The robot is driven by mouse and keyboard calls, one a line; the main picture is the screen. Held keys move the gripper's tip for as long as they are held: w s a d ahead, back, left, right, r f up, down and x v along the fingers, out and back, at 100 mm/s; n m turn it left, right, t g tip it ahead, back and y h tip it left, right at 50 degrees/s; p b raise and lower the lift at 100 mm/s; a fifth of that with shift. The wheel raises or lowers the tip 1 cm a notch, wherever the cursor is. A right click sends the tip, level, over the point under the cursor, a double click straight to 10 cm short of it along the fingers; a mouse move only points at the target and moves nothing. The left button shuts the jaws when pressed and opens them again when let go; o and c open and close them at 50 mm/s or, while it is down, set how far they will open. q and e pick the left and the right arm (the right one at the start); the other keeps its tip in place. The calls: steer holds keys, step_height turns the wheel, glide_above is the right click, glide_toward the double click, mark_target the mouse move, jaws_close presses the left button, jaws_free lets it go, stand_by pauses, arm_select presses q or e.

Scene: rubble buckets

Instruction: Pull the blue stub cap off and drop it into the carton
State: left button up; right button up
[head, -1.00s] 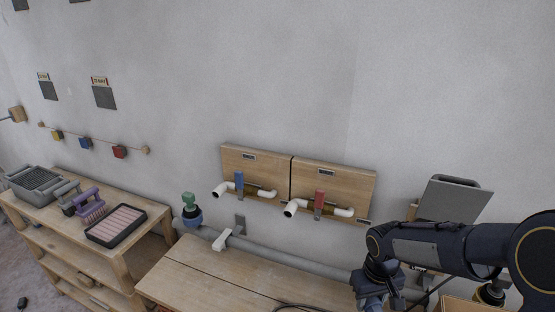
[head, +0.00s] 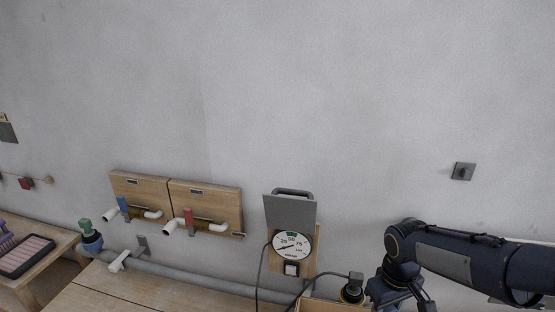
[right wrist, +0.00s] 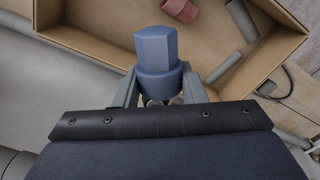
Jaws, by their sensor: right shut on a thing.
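The blue stub cap (right wrist: 157,52) shows in the right wrist view, with a hexagonal top and a round collar. My right gripper (right wrist: 160,92) is shut on it, one finger on each side of the collar. The cap overlaps the near wall of the open carton (right wrist: 85,40) in this view; its height above the carton is unclear. In the head view only a bit of the carton (head: 328,306) shows at the bottom edge, beside my right arm. The right fingertips are out of the head view. My left gripper is not in view.
The carton holds a red cap (right wrist: 180,9) and grey cylinders (right wrist: 227,62). A gauge (head: 291,245) with a cable hangs on the wall left of my right arm. A dark fitting (head: 352,289) stands near the carton. A grey pipe (head: 190,281) runs behind the wooden bench (head: 110,292).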

step_height(320, 180, down, 6)
steer(key=b, duration=0.4)
steer(key=shift+b, duration=0.35)
steer(key=o, duration=1.2)
steer(key=shift+a, duration=0.1)
steer(key=shift+c, duration=0.2)
steer(key=shift+r, duration=0.1)
step_height(320, 180, up, 8)
steer(key=shift+f, duration=0.15)
steer(key=shift+s, duration=0.1)
